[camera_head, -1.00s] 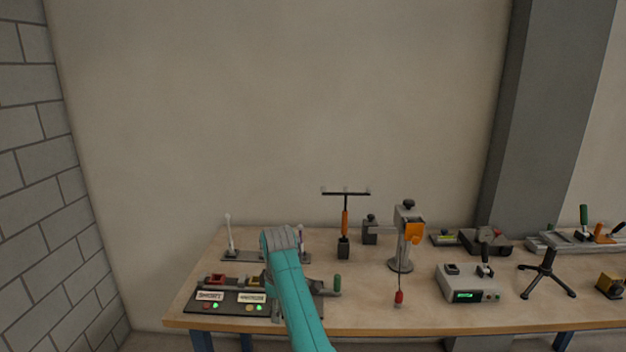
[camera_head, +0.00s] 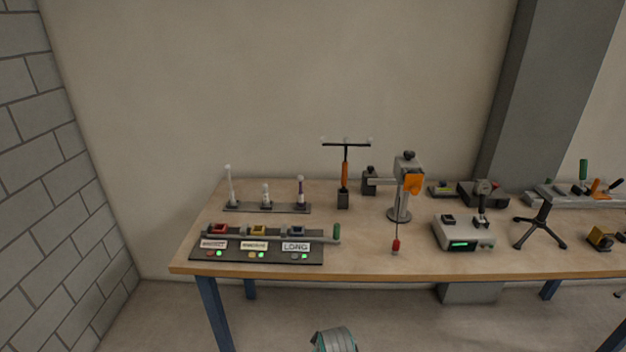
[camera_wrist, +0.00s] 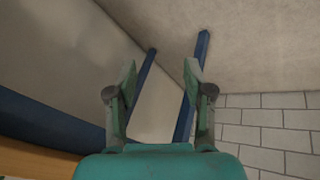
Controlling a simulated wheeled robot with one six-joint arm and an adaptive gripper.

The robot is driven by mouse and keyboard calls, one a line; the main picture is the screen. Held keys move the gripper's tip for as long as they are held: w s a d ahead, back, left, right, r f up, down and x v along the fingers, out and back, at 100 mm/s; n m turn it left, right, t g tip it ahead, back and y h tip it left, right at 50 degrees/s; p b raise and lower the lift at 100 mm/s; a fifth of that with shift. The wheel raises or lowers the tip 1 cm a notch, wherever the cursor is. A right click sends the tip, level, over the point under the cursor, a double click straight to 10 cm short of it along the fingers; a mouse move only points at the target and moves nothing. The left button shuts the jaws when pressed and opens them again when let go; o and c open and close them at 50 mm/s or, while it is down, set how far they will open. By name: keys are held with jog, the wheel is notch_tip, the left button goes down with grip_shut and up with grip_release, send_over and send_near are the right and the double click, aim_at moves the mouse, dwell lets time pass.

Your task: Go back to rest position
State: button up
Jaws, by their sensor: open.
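My gripper (camera_wrist: 160,80) shows in the wrist view with its two green fingers spread wide and nothing between them. Behind the fingers are blue table legs, the floor and a brick wall. In the head view only a grey-green part of my arm shows at the bottom edge, below and in front of the workbench (camera_head: 380,268). The fingers are not visible in the head view.
On the bench stand a labelled panel (camera_head: 257,254) with lit green lights, a rack with upright pieces (camera_head: 266,207), an orange-headed stand (camera_head: 401,190), a grey box device (camera_head: 463,233) and a black tripod (camera_head: 540,227). Floor in front is clear.

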jog(key=s+d+f+m+t, duration=0.15)
jog(key=s+d, duration=0.25)
jog(key=s, duration=0.6)
jog(key=s+d+f+m+t, duration=0.15)
jog(key=s+d, duration=0.25)
jog(key=s, duration=0.5)
jog(key=s+d+m+t, duration=0.2)
jog(key=s+d, duration=0.2)
jog(key=s, duration=0.6)
jog(key=s+d+r+m+t, duration=0.2)
jog(key=s+r+m, duration=0.1)
jog(key=s+r, duration=0.8)
jog(key=s+d+r+m+t+h, duration=0.1)
jog(key=s+r+m+t, duration=0.1)
jog(key=s+r, duration=0.9)
notch_tip(320, 180, up, 4)
jog(key=shift+s+d+r+m, duration=0.15)
jog(key=shift+s+d+m, duration=0.25)
jog(key=shift+m, duration=0.1)
